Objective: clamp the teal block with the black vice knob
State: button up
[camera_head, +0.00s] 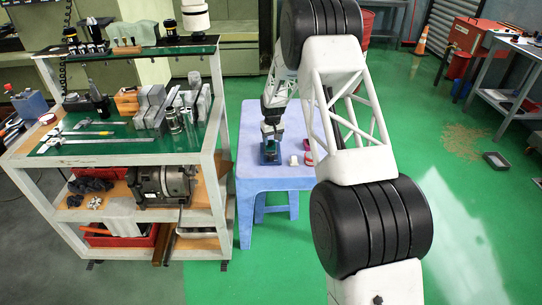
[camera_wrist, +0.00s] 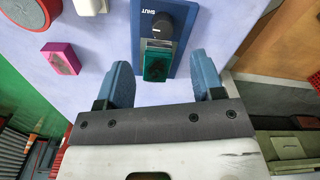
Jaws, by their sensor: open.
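The teal block (camera_wrist: 157,66) sits at the near end of the blue vice (camera_wrist: 177,12) in the wrist view, close below the black vice knob (camera_wrist: 163,24). The word SHUT is printed on the vice beside the knob. My gripper (camera_wrist: 163,75) is open, with one blue finger on each side of the teal block, and I see no grip on it. In the head view my gripper (camera_head: 270,132) is over the blue vice (camera_head: 269,155) on the small table. Whether the vice jaws touch the block cannot be told.
The vice stands on a pale blue table (camera_head: 275,184). A magenta block (camera_wrist: 61,58), a red round thing (camera_wrist: 28,8) and a white piece (camera_wrist: 90,5) lie left of it in the wrist view. A loaded tool cart (camera_head: 100,158) stands close on the left.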

aim_at(271, 154)
jog(key=shift+w+a+f, duration=0.15)
jog(key=shift+w+f, duration=0.15)
jog(key=shift+f, duration=0.4)
jog(key=shift+w+a+f, duration=0.15)
jog(key=shift+w+f, duration=0.15)
jog(key=shift+f, duration=0.4)
jog(key=shift+f, duration=0.15)
jog(key=shift+f, duration=3.75)
jog(key=shift+c, duration=0.2)
jog(key=c, duration=0.9)
